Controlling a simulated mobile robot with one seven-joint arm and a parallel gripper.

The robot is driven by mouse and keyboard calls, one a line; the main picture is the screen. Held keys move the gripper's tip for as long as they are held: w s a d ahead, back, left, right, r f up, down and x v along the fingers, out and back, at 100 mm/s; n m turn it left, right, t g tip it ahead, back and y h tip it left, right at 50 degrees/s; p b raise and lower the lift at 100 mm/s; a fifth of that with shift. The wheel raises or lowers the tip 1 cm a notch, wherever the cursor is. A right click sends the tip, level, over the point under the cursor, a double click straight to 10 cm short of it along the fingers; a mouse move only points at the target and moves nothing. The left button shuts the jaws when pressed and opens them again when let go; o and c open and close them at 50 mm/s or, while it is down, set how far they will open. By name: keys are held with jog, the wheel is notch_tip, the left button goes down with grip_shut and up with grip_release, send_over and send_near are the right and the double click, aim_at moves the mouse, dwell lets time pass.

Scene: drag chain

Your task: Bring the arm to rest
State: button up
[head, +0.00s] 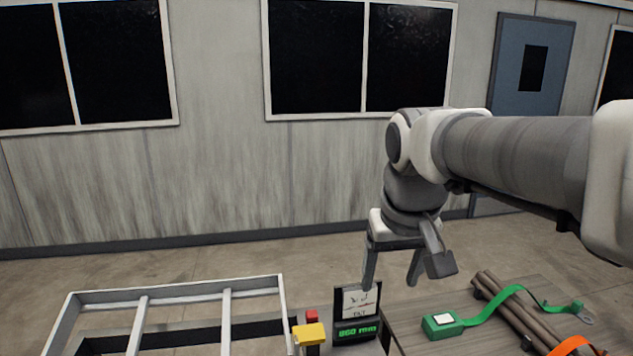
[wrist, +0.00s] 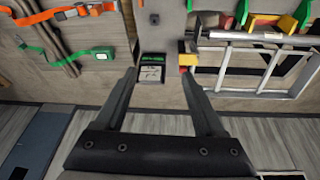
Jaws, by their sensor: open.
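My gripper (head: 393,284) hangs from my arm in the right half of the head view, its fingers pointing down. The two fingers are spread, with nothing between them. In the head view it is in front of a small black display stand (head: 356,331), which shows a card and a green reading that looks like "860 mm". In the wrist view, the fingers of my gripper (wrist: 160,73) frame the stand (wrist: 152,68), and they look apart from it.
A wooden table (head: 410,310) at lower right holds a green buckle with strap (head: 443,325), brown rods (head: 510,310) and an orange strap (head: 572,346). A grey ladder-like frame (head: 226,320) is at lower left, beside a yellow-topped block (head: 309,334). Floor is clear behind.

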jog(key=s+d+f+t, duration=0.1)
jog(key=s+f, duration=0.2)
jog(key=s, duration=0.3)
jog(key=s+d+f+m, duration=0.1)
jog(key=s+d+f, duration=0.1)
jog(key=s, duration=0.5)
jog(key=shift+s+d+f+t, duration=0.15)
jog(key=shift+f+t, duration=0.25)
jog(key=shift+f, duration=0.1)
jog(key=c, duration=0.3)
jog(key=shift+c, duration=0.2)
jog(key=shift+a, duration=0.2)
